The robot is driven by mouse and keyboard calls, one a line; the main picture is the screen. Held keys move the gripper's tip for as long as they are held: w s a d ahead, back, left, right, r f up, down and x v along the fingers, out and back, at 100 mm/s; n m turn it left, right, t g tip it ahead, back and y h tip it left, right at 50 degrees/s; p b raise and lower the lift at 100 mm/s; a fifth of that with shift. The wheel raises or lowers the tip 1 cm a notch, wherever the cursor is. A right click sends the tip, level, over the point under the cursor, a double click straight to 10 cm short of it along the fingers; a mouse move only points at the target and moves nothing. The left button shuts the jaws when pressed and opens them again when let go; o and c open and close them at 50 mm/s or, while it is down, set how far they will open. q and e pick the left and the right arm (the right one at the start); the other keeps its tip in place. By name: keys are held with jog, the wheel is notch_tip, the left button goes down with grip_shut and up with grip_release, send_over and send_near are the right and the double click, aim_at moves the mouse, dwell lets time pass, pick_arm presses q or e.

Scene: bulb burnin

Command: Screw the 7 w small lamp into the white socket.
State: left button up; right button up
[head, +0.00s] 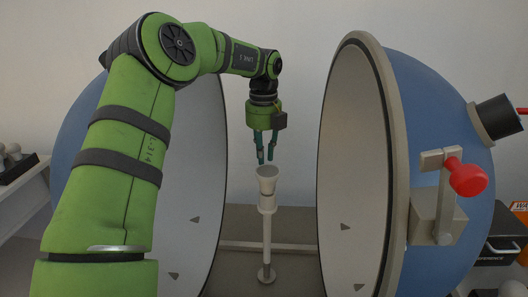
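A white socket (267,202) stands upright on a slim white post between the two halves of a large blue sphere. A pale flared cup-shaped piece (267,173) sits at its top; I cannot tell whether this is part of the socket or a lamp seated in it. My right gripper is out of view.
The right sphere half (352,170) and left sphere half (202,190) stand open on either side, their pale inner faces leaving a gap around the post. A red-knobbed latch (467,178) juts from the right half. Dark cases (503,247) lie at far right.

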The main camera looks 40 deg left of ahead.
aim_at(268, 185)
pick_arm(q)
jog(key=shift+c, duration=0.4)
grip_shut()
jog(key=d+m+p, duration=0.1)
jog(key=d+m, duration=0.8)
jog(key=m, duration=1.4)
jog(key=shift+s+d, duration=0.3)
jog(key=shift+o, duration=0.4)
grip_release()
